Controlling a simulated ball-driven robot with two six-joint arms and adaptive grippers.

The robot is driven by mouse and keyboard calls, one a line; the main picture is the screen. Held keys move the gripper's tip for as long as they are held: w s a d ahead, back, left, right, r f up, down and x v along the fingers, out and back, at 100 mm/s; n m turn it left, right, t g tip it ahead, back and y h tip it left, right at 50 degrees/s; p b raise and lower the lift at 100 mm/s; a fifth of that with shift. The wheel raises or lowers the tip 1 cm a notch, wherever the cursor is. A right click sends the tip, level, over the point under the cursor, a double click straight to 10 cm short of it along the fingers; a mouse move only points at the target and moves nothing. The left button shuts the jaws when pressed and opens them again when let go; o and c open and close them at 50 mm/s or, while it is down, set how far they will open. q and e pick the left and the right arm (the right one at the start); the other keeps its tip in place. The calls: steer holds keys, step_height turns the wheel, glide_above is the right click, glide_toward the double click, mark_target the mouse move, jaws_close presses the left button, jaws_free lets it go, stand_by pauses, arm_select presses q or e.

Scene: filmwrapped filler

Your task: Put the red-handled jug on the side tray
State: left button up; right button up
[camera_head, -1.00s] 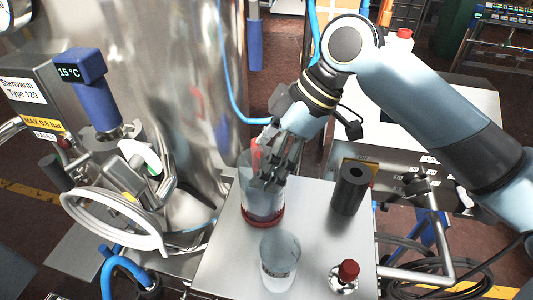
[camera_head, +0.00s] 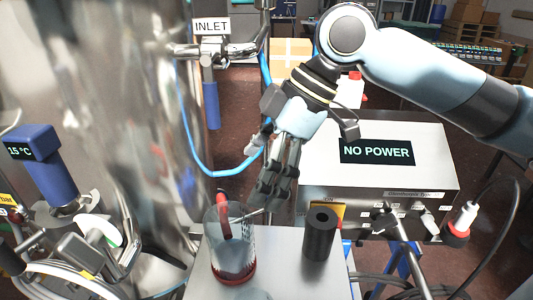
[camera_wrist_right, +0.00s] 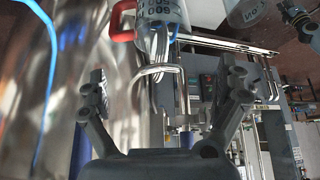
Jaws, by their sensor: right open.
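The clear jug (camera_head: 233,262) with a red handle (camera_head: 223,214) and a red base stands upright on the steel top (camera_head: 285,275). A thin metal rod shows at its rim. My right gripper (camera_head: 268,198) is open and empty, above and to the right of the jug, apart from it. In the right wrist view, the open fingers (camera_wrist_right: 165,95) are spread wide, and the jug (camera_wrist_right: 160,12) with its red handle (camera_wrist_right: 122,20) shows beyond them at the top. My left gripper is not in view. I cannot tell which surface is the side tray.
A black cylinder (camera_head: 319,235) stands right of the jug. A grey box with a NO POWER display (camera_head: 377,151) is behind it. A large steel tank (camera_head: 125,110) and a blue hose (camera_head: 190,140) are at the left.

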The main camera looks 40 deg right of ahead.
steer(key=shift+v, duration=1.25)
